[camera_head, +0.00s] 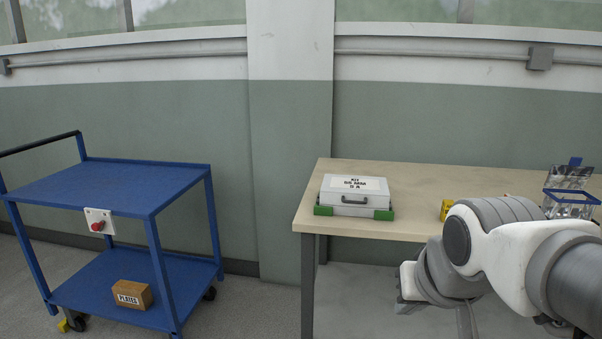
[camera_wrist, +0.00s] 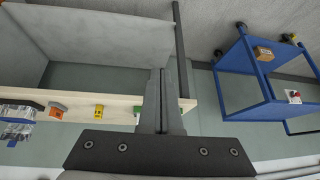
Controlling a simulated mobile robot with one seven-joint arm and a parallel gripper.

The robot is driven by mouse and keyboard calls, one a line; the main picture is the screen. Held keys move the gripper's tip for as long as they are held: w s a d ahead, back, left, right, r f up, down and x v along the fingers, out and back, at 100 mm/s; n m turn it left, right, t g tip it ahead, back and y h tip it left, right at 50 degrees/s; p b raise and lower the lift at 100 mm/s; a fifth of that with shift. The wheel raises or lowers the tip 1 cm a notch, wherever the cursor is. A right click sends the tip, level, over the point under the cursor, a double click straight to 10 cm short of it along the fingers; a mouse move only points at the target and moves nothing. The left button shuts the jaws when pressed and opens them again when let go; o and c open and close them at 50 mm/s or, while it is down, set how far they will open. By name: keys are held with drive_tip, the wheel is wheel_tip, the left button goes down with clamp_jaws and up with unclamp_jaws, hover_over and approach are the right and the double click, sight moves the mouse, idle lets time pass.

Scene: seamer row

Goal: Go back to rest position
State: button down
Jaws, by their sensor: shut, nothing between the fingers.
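My gripper (camera_wrist: 163,75) is shut and empty in the wrist view, its two fingers side by side. The fingers touch nothing that I can see. The table also shows in the wrist view (camera_wrist: 120,106), which looks upside down, partly hidden behind the fingers.
A grey case (camera_head: 344,209) labelled KIT sits on the table's left end. A yellow piece (camera_head: 446,208) and a clear, blue-edged holder (camera_head: 570,195) are farther right. A blue cart (camera_head: 120,183) with a red button (camera_head: 97,226) and a PLATES box (camera_head: 132,295) stands left. Floor between is clear.

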drive_tip(key=s+a+f+n+g, duration=0.1)
drive_tip(key=s+f, duration=0.2)
drive_tip(key=s, duration=0.5)
wheel_tip(320, 180, up, 23)
drive_tip(key=p, duration=2.3)
drive_tip(key=shift+r, duration=0.2)
drive_tip(key=shift+w+a, duration=0.1)
